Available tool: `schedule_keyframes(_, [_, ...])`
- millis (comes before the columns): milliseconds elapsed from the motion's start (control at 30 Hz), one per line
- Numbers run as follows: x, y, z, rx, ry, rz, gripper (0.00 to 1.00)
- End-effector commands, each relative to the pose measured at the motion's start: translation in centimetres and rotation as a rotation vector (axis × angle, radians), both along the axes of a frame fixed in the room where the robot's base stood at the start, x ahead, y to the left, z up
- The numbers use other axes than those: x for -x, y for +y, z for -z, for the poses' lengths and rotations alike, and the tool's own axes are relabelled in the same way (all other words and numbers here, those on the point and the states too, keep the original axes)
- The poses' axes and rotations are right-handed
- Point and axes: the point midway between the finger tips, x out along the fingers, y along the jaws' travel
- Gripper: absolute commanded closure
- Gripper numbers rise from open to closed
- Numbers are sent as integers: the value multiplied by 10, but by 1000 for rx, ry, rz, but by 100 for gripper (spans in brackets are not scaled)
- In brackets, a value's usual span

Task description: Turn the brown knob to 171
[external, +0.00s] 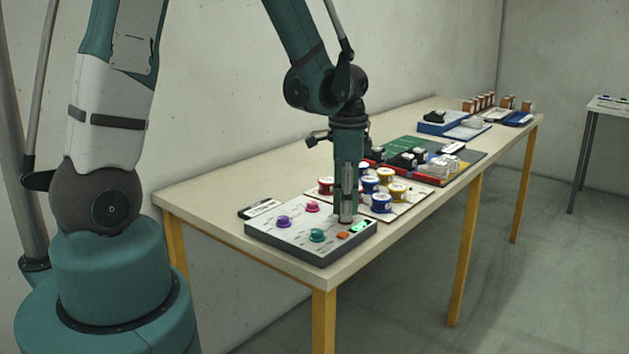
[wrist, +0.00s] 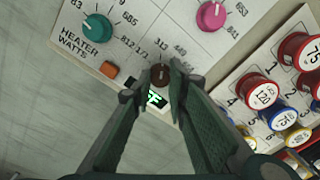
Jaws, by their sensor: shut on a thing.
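The brown knob (wrist: 161,75) sits on the grey control panel (external: 285,235), near the panel's edge in the wrist view. My gripper (wrist: 158,84) points down at the panel, with one finger on each side of the knob, shut on it. In the external view my gripper (external: 347,216) hides the knob. A lit green display (wrist: 153,98) lies beside the knob; the fingers partly cover it, and I cannot read its number. Small printed numbers surround the knob, too blurred to read surely.
The panel also carries a teal knob (wrist: 98,27), a pink knob (wrist: 211,15), a purple knob (external: 283,222) and an orange button (wrist: 109,69). A board of red, blue and yellow numbered spools (external: 381,202) stands close behind my gripper. The table's front corner is bare.

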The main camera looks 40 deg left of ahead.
Motion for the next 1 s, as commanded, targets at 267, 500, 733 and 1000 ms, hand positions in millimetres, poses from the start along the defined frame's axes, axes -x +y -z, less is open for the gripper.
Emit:
schedule_keyframes(267, [0, 0, 1, -1, -1, -261, 96])
schedule_keyframes(500, [-1, 0, 1, -1, -1, -489, 96])
schedule_keyframes(733, [0, 0, 1, -1, -1, -693, 96])
schedule_keyframes(1000, [0, 1, 0, -1, -1, -857, 96])
